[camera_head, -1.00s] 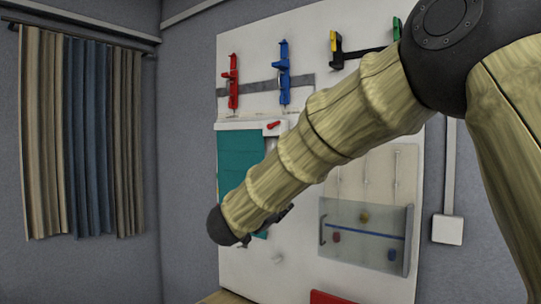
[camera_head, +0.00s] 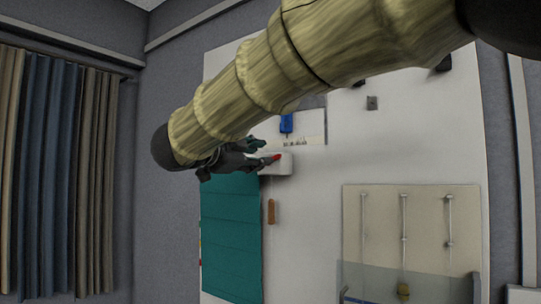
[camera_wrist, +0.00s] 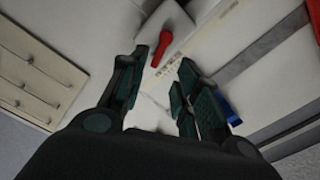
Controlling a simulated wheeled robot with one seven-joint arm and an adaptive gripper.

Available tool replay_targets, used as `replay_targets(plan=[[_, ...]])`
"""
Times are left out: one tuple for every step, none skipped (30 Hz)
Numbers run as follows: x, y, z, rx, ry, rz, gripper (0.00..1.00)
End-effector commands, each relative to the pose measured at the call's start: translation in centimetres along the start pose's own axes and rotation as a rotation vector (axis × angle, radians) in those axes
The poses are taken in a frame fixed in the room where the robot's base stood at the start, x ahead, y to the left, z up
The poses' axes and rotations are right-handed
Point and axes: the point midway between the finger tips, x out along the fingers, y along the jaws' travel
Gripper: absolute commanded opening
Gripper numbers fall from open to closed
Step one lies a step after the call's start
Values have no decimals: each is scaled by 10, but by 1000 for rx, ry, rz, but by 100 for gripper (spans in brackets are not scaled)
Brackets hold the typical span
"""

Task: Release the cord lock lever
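The red lever (camera_head: 277,158) sits on a white block (camera_head: 281,168) at the top of a teal blind (camera_head: 232,235) on the wall board. In the wrist view, the red lever (camera_wrist: 162,48) points down from the pale block (camera_wrist: 168,22). My gripper (camera_head: 263,155) is beside the lever in the head view. In the wrist view my gripper (camera_wrist: 163,62) is open, with the lever's tip between its dark green fingertips. I cannot tell whether a finger touches it. A brown wooden piece (camera_head: 271,211) hangs below the block.
A blue tool (camera_head: 286,123) hangs just above the lever. A beige panel with rods (camera_head: 424,235) and a clear box (camera_head: 420,285) are at lower right. Curtains (camera_head: 60,170) hang at left. The board between blind and panel is clear.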

Motion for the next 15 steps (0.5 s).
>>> replay_targets(plan=[[10,-1,-2,0,1,1,32],[15,-1,-1,0,1,2,32],[21,-1,-2,0,0,2,32],[26,-1,-2,0,1,2,32],[30,-1,-2,1,2,2,32],[36,-1,-3,1,2,2,32],[40,-1,-3,1,2,1,32],[43,-1,-3,1,2,1,32],[47,-1,-2,1,2,1,32],[50,0,-2,1,2,1,32],[52,0,-2,1,2,1,32],[55,0,-2,1,2,1,32],[57,0,-2,1,2,1,32],[58,0,-2,1,3,1,32],[60,0,-2,1,3,1,32]])
